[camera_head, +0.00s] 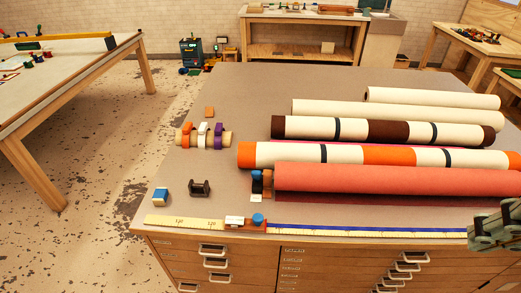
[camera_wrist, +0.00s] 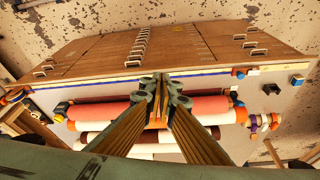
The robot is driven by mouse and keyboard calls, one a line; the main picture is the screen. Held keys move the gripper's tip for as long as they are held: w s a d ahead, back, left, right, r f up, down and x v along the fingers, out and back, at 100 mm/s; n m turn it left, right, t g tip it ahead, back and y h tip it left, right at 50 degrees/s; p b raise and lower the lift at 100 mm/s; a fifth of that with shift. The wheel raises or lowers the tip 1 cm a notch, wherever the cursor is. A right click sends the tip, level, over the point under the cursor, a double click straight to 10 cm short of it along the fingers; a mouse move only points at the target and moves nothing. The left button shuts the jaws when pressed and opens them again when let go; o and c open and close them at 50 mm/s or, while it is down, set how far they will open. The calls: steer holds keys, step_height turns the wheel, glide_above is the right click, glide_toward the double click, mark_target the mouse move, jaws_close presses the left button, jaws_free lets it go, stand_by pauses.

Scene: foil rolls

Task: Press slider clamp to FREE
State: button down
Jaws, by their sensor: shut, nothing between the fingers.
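The slider clamp, an orange-red block with a round blue knob (camera_head: 258,219) and a small white label, sits on the ruler strip (camera_head: 186,222) along the table's front edge. The label's writing is too small to read. The clamp also shows small in the wrist view (camera_wrist: 238,73), right of my fingers. My gripper (camera_head: 500,228) is at the right edge in the head view, partly cut off, above the table's front right and far from the clamp. In the wrist view its fingertips (camera_wrist: 162,88) meet, with nothing held, over the rolls.
A coral roll (camera_head: 370,178) lies nearest the ruler, with several cream, orange and brown rolls behind. A blue-and-white block (camera_head: 161,196), a dark cradle (camera_head: 200,188) and a rod with coloured rings (camera_head: 203,137) stand left. Drawers with handles (camera_head: 212,250) lie below the front edge.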

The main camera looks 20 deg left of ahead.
steer(key=w+a+r+y+p, duration=0.1)
steer(key=w+a+r+p, duration=0.15)
steer(key=w+a, duration=0.4)
steer(key=w+a+r+y+p, duration=0.1)
steer(key=w+a+r+p, duration=0.2)
steer(key=w, duration=0.7)
steer(key=w+a+f+n+g+p, duration=0.1)
steer(key=w+a+f+p, duration=0.15)
steer(key=w+a, duration=0.4)
steer(key=w+a+f+g+p, duration=0.1)
steer(key=w+a+p, duration=0.2)
steer(key=w+a, duration=0.4)
steer(key=n+g+h, duration=0.2)
glide_above(235, 221)
steer(key=a, duration=0.3)
step_height(235, 221, down, 18)
steer(key=shift+f+b, duration=0.4)
steer(key=shift+b, duration=0.05)
steer(key=shift+d+f, duration=0.1)
steer(key=shift+f, duration=6.9)
steer(key=shift+f, duration=0.2)
